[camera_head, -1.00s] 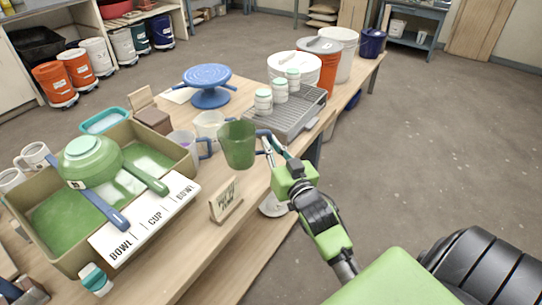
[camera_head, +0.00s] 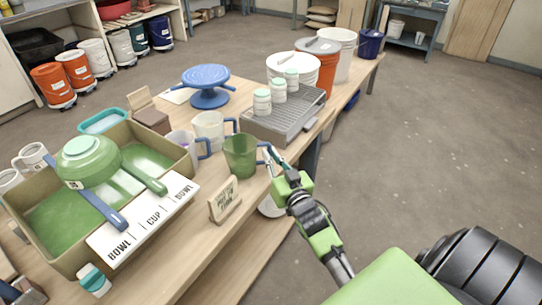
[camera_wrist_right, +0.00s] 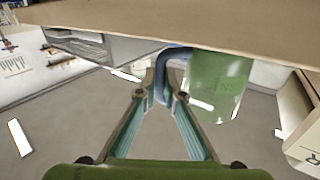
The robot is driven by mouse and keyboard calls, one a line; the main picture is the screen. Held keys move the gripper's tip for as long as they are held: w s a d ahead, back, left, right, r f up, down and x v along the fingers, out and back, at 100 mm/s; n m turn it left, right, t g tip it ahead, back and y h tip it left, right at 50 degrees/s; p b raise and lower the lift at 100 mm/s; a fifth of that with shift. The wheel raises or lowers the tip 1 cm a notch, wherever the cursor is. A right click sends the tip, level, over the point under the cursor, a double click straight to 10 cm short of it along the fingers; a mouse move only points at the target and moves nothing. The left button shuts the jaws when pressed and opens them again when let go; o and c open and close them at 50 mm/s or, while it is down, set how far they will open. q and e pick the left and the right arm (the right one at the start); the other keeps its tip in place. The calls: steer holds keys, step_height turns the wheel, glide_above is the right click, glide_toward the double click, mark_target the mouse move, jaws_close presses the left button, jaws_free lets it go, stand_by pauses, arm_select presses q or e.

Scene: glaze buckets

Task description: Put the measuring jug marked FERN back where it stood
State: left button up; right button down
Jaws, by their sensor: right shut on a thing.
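A green translucent measuring jug (camera_head: 240,158) with a blue handle is upright near the table's front edge. No FERN mark can be read on it. My right gripper (camera_head: 273,158) is shut on its handle from the right. In the right wrist view the jug (camera_wrist_right: 216,84) shows beside the gripper's fingers (camera_wrist_right: 160,88), with the handle between them. Its base is at or just above the tabletop; I cannot tell if it touches. A clear jug (camera_head: 209,131) stands just behind and left of it, and another pale jug (camera_head: 182,142) stands further left. My left gripper is out of view.
A small wooden sign (camera_head: 225,199) stands in front of the green jug. A glazing tray (camera_head: 55,245) with a green bowl (camera_head: 87,160) is at left. A grey rack (camera_head: 290,121) with several small jars is behind right. A blue turntable (camera_head: 207,84) stands behind.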

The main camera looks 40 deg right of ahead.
steer(key=c, duration=2.2)
jaws_free()
steer(key=shift+o, duration=0.2)
steer(key=shift+s+r, duration=0.1)
steer(key=v, duration=1.1)
steer(key=shift+s+b, duration=0.3)
steer(key=shift+s, duration=0.1)
